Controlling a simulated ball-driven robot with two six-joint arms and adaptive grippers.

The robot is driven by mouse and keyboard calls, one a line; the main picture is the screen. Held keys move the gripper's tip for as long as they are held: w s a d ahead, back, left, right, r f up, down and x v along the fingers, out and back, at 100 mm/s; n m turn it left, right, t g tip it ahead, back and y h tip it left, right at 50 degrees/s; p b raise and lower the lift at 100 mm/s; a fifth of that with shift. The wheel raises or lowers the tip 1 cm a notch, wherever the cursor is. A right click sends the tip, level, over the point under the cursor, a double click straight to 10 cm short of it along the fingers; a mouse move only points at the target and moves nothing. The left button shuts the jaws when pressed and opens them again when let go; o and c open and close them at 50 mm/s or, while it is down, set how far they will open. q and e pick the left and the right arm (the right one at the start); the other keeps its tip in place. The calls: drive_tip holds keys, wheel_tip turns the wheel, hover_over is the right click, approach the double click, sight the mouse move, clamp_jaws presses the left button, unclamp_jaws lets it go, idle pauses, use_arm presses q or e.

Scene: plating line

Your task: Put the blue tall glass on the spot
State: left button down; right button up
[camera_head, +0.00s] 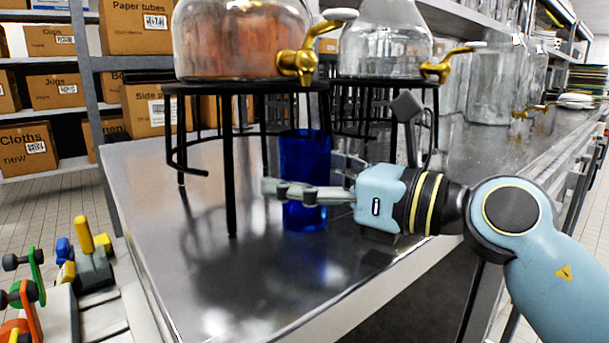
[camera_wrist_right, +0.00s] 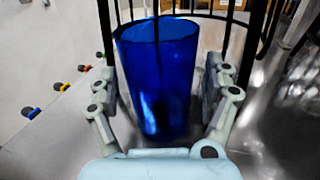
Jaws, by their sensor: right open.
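The blue tall glass (camera_head: 304,158) stands upright on the metal counter, in front of the dispenser stands. It also shows in the right wrist view (camera_wrist_right: 157,80), between the two fingers. My right gripper (camera_head: 318,180) is open around the glass, one finger on each side. In the right wrist view the right gripper (camera_wrist_right: 160,100) shows a gap beside the glass at the right finger; contact at the left finger is hard to tell. I cannot make out a marked spot in either view. My left gripper is not in view.
A dispenser with amber liquid (camera_head: 240,45) and a clear dispenser (camera_head: 385,50) stand on black wire stands (camera_head: 229,165) close behind the glass. The metal counter (camera_head: 200,280) is clear at the front left. Boxes fill shelves behind.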

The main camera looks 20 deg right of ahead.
drive_tip(key=shift+f, duration=0.1)
drive_tip(key=shift+s+d, duration=0.25)
drive_tip(key=shift+s, duration=0.1)
drive_tip(key=v, duration=0.5)
drive_tip(key=shift+s+d, duration=0.5)
drive_tip(key=shift+s, duration=0.1)
